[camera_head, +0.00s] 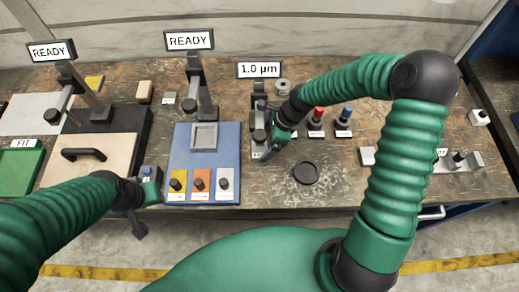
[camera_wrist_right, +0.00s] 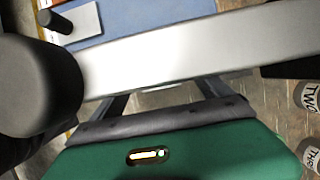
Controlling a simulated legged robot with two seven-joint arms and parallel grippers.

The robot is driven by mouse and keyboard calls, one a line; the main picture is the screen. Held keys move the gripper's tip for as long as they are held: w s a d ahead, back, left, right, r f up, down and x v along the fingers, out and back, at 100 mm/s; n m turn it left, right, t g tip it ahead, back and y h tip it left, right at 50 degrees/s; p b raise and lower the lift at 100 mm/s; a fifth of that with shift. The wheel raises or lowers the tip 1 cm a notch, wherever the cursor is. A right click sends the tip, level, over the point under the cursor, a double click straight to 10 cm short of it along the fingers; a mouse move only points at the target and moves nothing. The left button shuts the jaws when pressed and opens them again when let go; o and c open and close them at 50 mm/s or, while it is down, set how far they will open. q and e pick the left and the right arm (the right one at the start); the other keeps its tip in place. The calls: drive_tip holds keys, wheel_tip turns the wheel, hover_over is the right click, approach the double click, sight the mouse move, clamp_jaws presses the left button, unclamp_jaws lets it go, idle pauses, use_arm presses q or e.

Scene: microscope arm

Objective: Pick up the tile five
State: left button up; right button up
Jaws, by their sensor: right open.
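No label reading "five" is legible, so I cannot tell which thing is tile five. Three knobbed tiles, yellow (camera_head: 177,185), orange (camera_head: 200,184) and white (camera_head: 225,184), stand along the front of a blue board (camera_head: 178,152). My right gripper (camera_head: 268,145) is open just right of this board, at a small instrument with a pale base. In the right wrist view a grey metal bar (camera_wrist_right: 200,50) crosses in front of the gripper, partly hiding its fingers. My left gripper (camera_head: 140,212) hangs at the table's front edge, left of the blue board; its jaws are unclear.
A red-topped knob (camera_head: 318,114) and a blue-topped knob (camera_head: 346,112) stand right of my right gripper. A black round dish (camera_head: 305,173) lies in front. Labelled caps reading TWO (camera_wrist_right: 308,95) and apparently THREE (camera_wrist_right: 312,155) show in the right wrist view. READY signs stand behind.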

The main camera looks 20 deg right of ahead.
sight(260, 149)
drive_tip(key=x, duration=0.3)
drive_tip(key=shift+s, duration=0.25)
drive_tip(key=shift+w+a+f, duration=0.15)
drive_tip(key=shift+w+f, duration=0.1)
drive_tip(key=shift+f, duration=0.1)
drive_tip(key=shift+s, duration=0.1)
drive_tip(key=c, duration=0.7)
drive_tip(key=shift+r, duration=0.1)
clamp_jaws()
